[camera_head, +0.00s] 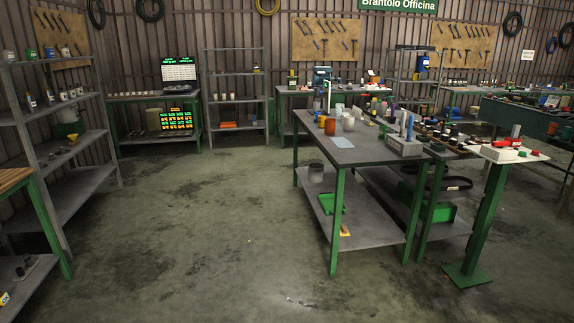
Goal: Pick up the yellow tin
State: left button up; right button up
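Neither of my grippers is in view.
Open concrete floor (200,210) lies in front and to the left of the workbench. A grey shelf rack (75,145) stands at the left. A green-legged stand (490,200) with a white top is at the right. More benches line the back wall.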

aim_at(322, 121)
jog(key=i+u, duration=0.3)
jog(key=i, duration=4)
